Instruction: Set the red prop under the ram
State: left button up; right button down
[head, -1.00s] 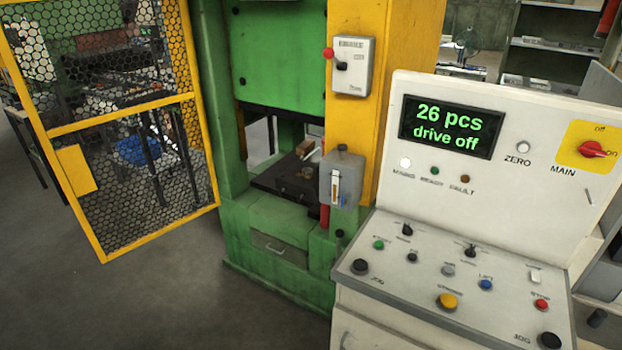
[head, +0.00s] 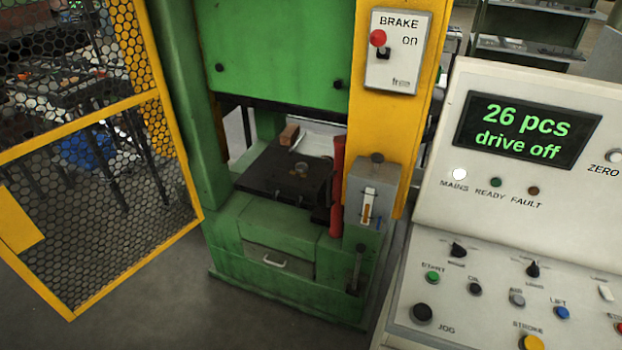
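The red prop (head: 337,185) is a red bar standing upright at the right front of the press opening, against the yellow column and beside the grey gauge box. The ram (head: 280,52) is the green block above the opening, with a dark lower edge. Below it lies the dark press bed (head: 262,178), with a small round piece (head: 300,169) on it and a brown block (head: 289,135) at its back. There is open space between bed and ram. Neither of my grippers is in view.
The yellow mesh guard door (head: 165,150) stands open at the left. The control console (head: 540,110) at the right reads "26 pcs drive off". The brake box (head: 397,50) on the yellow column (head: 385,130) reads "on". Grey floor (head: 150,310) is clear in front.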

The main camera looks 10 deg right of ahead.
aim_at(336, 231)
jog(key=i+j, duration=0.75)
jog(key=i, duration=0.15)
